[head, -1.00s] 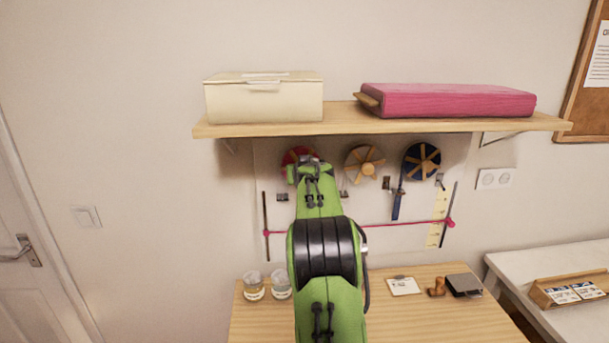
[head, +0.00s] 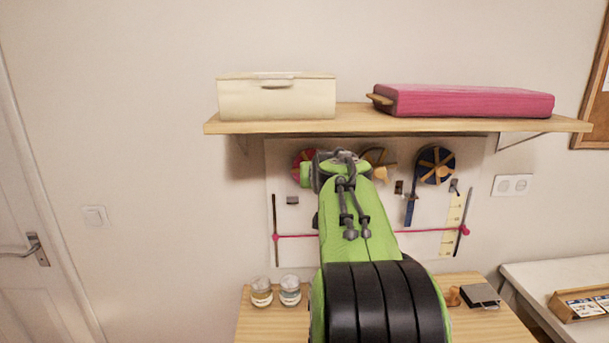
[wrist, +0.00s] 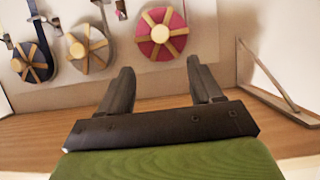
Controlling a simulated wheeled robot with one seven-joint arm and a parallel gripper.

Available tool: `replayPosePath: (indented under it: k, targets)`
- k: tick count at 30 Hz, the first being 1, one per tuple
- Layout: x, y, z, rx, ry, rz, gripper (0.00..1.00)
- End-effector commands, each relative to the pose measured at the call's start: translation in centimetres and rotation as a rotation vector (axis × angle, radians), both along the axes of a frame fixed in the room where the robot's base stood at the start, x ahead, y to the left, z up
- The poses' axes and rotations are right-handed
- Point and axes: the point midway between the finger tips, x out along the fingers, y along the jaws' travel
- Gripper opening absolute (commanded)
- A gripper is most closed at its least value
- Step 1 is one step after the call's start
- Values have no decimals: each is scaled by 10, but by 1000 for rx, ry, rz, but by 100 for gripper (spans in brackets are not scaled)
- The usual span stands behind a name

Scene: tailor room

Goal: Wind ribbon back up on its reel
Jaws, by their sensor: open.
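Three reels with wooden spokes hang on a white wall board (head: 300,255). The blue reel (head: 435,165) is on the right, with a strip of blue ribbon (head: 411,210) hanging below its left side. The cream reel (head: 378,157) is in the middle, partly hidden by my arm. The red reel (head: 303,165) is on the left, mostly hidden. In the wrist view, which is upside down, the red reel (wrist: 161,33) shows ahead between the fingertips, with the cream reel (wrist: 89,47) and blue reel (wrist: 30,60) to the left. My gripper (wrist: 160,66) is open and empty, apart from the reels.
A wooden shelf (head: 350,122) juts out just above the reels, bearing a cream box (head: 277,97) and a pink bolt (head: 465,101). A pink cord (head: 297,236) runs across the board below. Two glass jars (head: 262,291) and a dark block (head: 480,295) stand on the table (head: 250,325).

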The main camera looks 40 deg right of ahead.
Motion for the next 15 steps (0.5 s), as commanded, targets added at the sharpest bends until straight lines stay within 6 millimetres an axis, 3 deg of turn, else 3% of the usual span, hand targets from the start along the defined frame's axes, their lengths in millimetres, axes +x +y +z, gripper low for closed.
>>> replayPosePath:
  k: [7, 9, 11, 14, 15]
  targets:
    - [0, 0, 0, 0, 0, 1, 65]
    - [0, 10, -1, 9, 6, 16, 65]
    - [-2, 34, -4, 36, 24, 53, 65]
    - [-15, 104, -21, 109, 92, 161, 65]
    - [-26, 136, -31, 140, 132, 212, 65]
